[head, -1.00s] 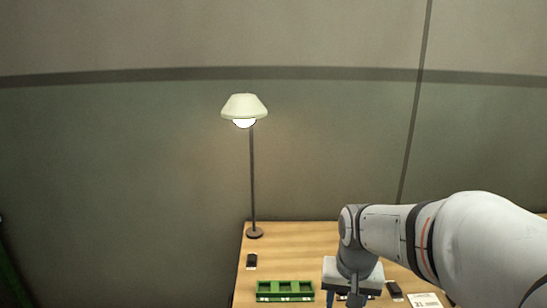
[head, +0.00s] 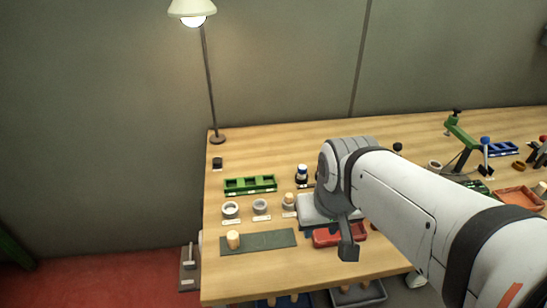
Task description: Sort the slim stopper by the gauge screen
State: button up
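In the head view a pale cork stopper (head: 233,239) stands upright on the left part of a dark green mat (head: 270,240). Another cork-coloured stopper (head: 289,199) stands at the rightmost of 3 small round holders; the other two, a left ring (head: 230,209) and a middle ring (head: 260,206), look empty. Which stopper is the slim one I cannot tell. I cannot make out a readable gauge screen. My gripper (head: 347,246) hangs over the front part of the table, beside a red tray (head: 326,239) and right of the mat; its finger opening is not clear.
A green compartment tray (head: 250,185) lies behind the rings. An orange tray (head: 520,198) and green stand (head: 461,142) are at right.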

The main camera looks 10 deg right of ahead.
aim_at(289, 196)
jog(key=u, duration=0.15)
jog(key=k, duration=0.4)
jog(key=z, duration=2.7)
jog(key=k, duration=1.65)
jog(key=u, duration=1.5)
jog(key=i, duration=1)
jog(key=u, duration=0.05)
